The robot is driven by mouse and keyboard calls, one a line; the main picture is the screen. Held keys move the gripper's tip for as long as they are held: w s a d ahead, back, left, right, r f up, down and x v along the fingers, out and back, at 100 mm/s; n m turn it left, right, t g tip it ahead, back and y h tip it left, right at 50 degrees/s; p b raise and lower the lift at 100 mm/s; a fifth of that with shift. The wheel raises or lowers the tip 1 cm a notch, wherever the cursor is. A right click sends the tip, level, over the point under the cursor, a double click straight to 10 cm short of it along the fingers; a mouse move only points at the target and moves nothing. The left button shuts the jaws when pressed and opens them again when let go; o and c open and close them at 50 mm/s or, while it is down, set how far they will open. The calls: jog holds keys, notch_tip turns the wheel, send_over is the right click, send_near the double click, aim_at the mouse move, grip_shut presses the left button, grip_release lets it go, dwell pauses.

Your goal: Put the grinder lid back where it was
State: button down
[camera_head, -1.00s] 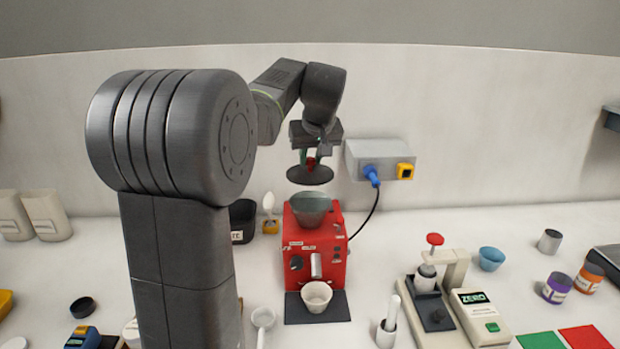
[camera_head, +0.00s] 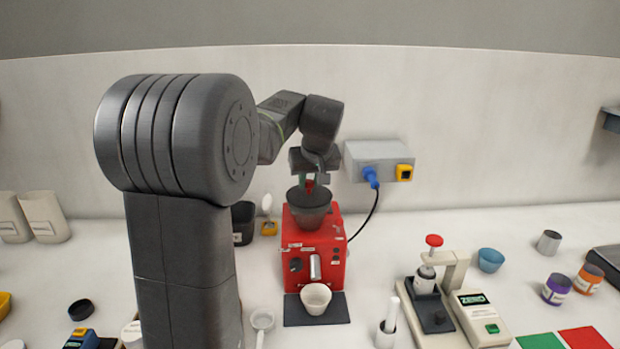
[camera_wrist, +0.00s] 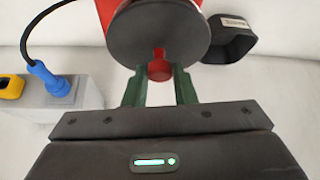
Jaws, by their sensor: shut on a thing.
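The red grinder (camera_head: 314,255) stands on the white counter with a dark, translucent hopper (camera_head: 311,213) on top. The dark round grinder lid (camera_head: 310,194) is at the hopper's mouth; whether it is fully seated I cannot tell. In the wrist view the lid (camera_wrist: 157,32) is a dark disc with a red knob (camera_wrist: 160,68), and it hides most of the hopper. My gripper (camera_head: 308,181) is directly above the hopper. Its green fingers (camera_wrist: 160,88) are shut on the lid's red knob.
A grey wall box (camera_head: 379,161) with a blue plug (camera_head: 371,177) and cable is right of my gripper. A white cup (camera_head: 315,298) stands in front of the grinder. A dark container (camera_head: 243,222) is close on its left. A press-like device (camera_head: 440,290) stands to the right.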

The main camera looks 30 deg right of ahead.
jog(key=shift+f, duration=0.15)
jog(key=c, duration=1.2)
grip_release()
jog(key=shift+r, duration=0.3)
jog(key=v, duration=1.2)
jog(key=shift+r, duration=0.35)
